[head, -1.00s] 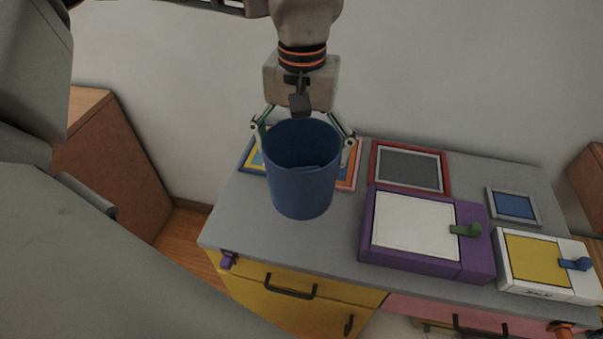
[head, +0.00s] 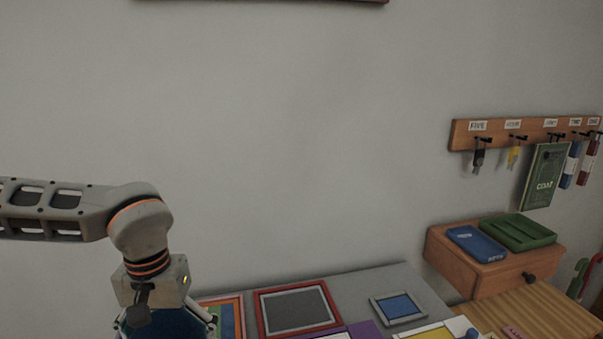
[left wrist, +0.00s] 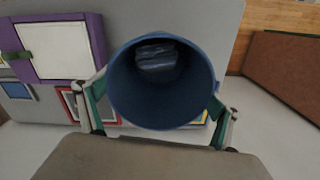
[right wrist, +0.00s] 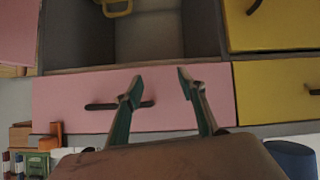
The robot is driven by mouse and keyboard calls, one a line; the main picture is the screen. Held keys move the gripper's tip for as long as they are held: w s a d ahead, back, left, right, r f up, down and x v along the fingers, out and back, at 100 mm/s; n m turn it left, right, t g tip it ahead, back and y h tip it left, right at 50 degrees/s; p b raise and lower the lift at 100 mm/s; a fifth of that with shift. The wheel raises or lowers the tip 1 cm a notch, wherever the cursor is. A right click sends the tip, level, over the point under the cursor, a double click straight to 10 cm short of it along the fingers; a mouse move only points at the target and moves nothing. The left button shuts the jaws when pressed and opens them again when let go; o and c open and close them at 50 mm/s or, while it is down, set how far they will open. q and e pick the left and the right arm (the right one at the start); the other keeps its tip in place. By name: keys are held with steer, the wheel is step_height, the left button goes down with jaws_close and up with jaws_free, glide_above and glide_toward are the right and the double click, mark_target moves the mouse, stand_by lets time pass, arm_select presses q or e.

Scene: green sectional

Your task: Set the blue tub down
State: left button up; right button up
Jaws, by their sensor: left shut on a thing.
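The blue tub (left wrist: 128,92) is between the fingers of my left gripper (left wrist: 160,95), which is shut on it. In the left wrist view I look into its open mouth; a dark blue item (left wrist: 156,57) lies inside. In the head view only the top of the tub (head: 168,326) shows at the bottom edge, under the gripper. Its base is hidden, so I cannot tell whether it touches the grey top (head: 360,283). The tub (right wrist: 290,158) also shows at the lower right of the right wrist view. My right gripper (right wrist: 160,77) is open and empty, before a pink drawer (right wrist: 70,102).
On the grey top lie a red-framed grey panel (head: 297,308), a striped panel (head: 226,314) and a small blue panel (head: 398,307). A wooden stand (head: 490,275) holds a blue tray (head: 476,243) and a green tray (head: 518,231). A hook rail (head: 525,130) hangs above.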

arm_select(q)
steer(key=f, duration=0.2)
steer(key=a+f, duration=0.1)
steer(key=shift+w+f+m, duration=0.25)
steer(key=shift+f+m, duration=0.15)
steer(key=shift+a, duration=0.1)
steer(key=d+r+n, duration=0.1)
steer(key=d+r, duration=0.1)
steer(key=r, duration=0.3)
steer(key=w+d+r+n, duration=0.1)
steer(key=d+r, duration=0.2)
steer(key=r, duration=0.2)
steer(key=d+r+n, duration=0.1)
steer(key=d+r, duration=0.1)
steer(key=r, duration=0.3)
steer(key=shift+w+d+r+b, duration=0.15)
steer(key=shift+w+d+b, duration=0.05)
steer(key=shift+w+b, duration=0.2)
step_height(320, 180, down, 20)
steer(key=shift+f+b, duration=0.1)
steer(key=shift+b, duration=0.5)
steer(key=o, duration=1.2)
